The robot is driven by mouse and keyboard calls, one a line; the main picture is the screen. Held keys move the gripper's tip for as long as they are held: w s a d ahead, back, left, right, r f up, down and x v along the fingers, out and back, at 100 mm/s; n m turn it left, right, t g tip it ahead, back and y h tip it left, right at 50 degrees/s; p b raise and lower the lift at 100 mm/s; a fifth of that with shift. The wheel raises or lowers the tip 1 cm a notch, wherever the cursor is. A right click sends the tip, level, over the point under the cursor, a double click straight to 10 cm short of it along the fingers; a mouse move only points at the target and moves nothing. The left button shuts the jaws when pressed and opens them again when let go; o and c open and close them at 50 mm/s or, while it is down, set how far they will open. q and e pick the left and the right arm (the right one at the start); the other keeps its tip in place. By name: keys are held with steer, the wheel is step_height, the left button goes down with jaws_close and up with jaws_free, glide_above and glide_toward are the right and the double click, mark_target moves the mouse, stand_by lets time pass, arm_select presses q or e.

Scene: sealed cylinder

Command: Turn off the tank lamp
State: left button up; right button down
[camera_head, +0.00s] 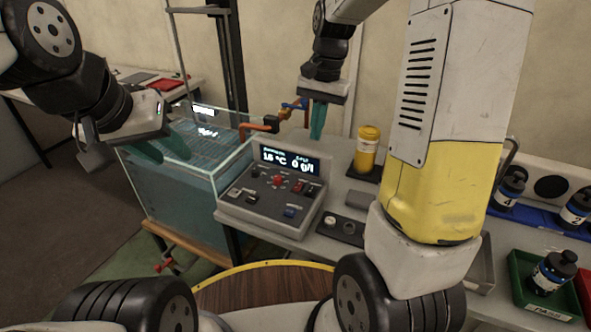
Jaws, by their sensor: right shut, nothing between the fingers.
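The glass tank (180,195) of bluish water stands left of centre. A bright white glow (203,109) shows at its back edge, with another bright patch on the water; I cannot tell the lamp's body. The grey control box (262,213) stands right of the tank, with a lit display (290,160), a red button (278,181) and several switches. My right gripper (318,136) points down behind the box, shut and empty, apart from the controls. My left gripper (165,156) is over the tank's near left part, its teal fingers apart and nothing seen between them.
Dark bottles (553,272) and a green tray (522,290) are at the right. My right arm hides part of the bench.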

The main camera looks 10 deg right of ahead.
mark_target(306, 192)
steer(key=f, duration=0.1)
steer(key=w+f, duration=0.1)
steer(key=f+m+g, duration=0.1)
steer(key=shift+w+a+f, duration=0.2)
steer(key=shift+w+a, duration=0.15)
steer(key=shift+w, duration=0.05)
steer(key=f, duration=0.4)
steer(key=s+f, duration=0.1)
steer(key=f, duration=0.4)
steer(key=a+f, duration=0.1)
steer(key=f, duration=0.3)
steer(key=shift+s+a+f, duration=0.1)
steer(key=shift+s+f, duration=0.3)
steer(key=shift+s+a+f, duration=0.1)
steer(key=shift+s+f, duration=0.05)
steer(key=shift+f, duration=0.1)
